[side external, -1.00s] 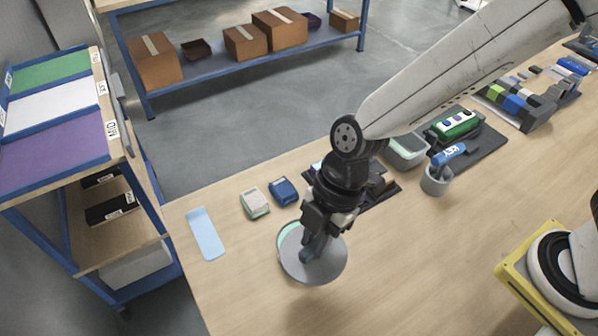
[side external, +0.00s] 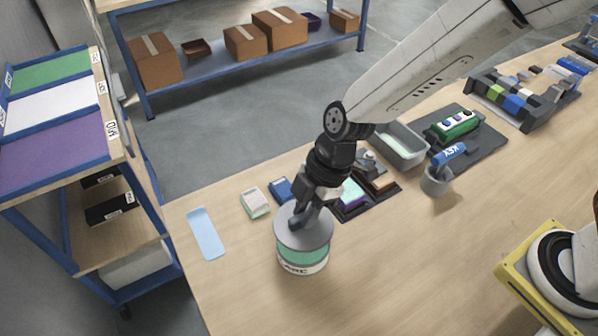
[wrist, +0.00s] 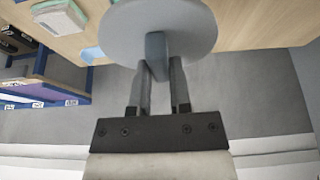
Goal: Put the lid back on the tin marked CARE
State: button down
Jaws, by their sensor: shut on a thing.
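My gripper (side external: 299,222) is shut on the grey block-shaped handle of a round grey lid (side external: 316,237). The tin (side external: 303,260), with a green band and a pale lettered label that is only partly legible, stands upright on the table directly below the lid. The lid covers the tin's opening in the side view; I cannot tell whether it touches the rim. In the wrist view, my gripper (wrist: 158,75) holds the handle and the lid (wrist: 190,28) hides the tin.
A light blue strip (side external: 206,234) lies to the left. A pale box (side external: 255,203) and a blue box (side external: 281,190) lie behind the tin. A dark tray (side external: 358,210), grey bin (side external: 405,150) and grey cup (side external: 436,181) are to the right.

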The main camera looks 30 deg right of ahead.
jog(key=shift+f, duration=2.45)
jog(key=shift+f, duration=0.2)
dwell(0.6)
grip_release()
dwell(0.5)
jog(key=shift+r, duration=0.1)
jog(key=shift+r, duration=3.4)
